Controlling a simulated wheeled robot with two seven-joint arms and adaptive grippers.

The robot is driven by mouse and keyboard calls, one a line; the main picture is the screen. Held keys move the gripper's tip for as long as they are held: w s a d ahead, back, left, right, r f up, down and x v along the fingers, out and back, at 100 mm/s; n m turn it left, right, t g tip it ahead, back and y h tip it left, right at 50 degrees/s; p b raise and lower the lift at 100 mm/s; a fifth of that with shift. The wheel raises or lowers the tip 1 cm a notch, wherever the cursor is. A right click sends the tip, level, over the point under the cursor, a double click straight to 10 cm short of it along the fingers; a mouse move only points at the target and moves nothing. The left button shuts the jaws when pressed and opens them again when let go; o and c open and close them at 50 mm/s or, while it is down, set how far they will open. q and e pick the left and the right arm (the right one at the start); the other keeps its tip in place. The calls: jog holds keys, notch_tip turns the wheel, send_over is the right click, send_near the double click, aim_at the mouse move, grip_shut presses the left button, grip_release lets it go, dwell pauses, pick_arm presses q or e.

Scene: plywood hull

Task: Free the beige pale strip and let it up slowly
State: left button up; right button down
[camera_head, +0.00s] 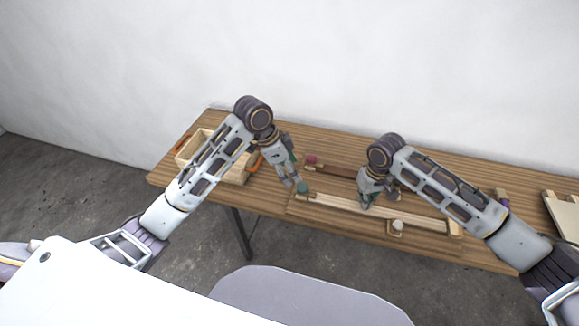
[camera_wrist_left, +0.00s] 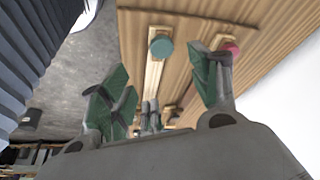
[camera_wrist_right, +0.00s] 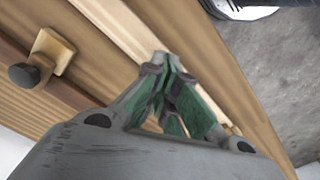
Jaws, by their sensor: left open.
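The beige pale strip (camera_head: 412,215) lies along the front of the table in the head view. A teal round knob (camera_head: 302,187) is at its left end and a cream knob (camera_head: 397,225) stands at its front edge. My left gripper (camera_head: 297,182) is open by the teal knob. In the left wrist view the teal knob (camera_wrist_left: 161,47) shows beyond and between the spread fingers. My right gripper (camera_head: 364,204) is at the middle of the strip. In the right wrist view its fingertips (camera_wrist_right: 165,66) are together over the strip (camera_wrist_right: 115,25); I cannot tell whether they touch it.
A dark brown strip (camera_head: 338,171) lies behind, with a pink knob (camera_head: 311,159) at its left end. A dark knob on a pale block (camera_wrist_right: 22,76) shows in the right wrist view. A wooden box (camera_head: 190,150) stands at the table's left, a pale board (camera_head: 563,214) at the right.

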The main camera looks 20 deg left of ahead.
aim_at(303, 187)
pick_arm(q)
jog(key=shift+w+r, duration=0.15)
dwell(0.3)
jog(key=shift+x, duration=6.05)
jog(key=c, duration=1.1)
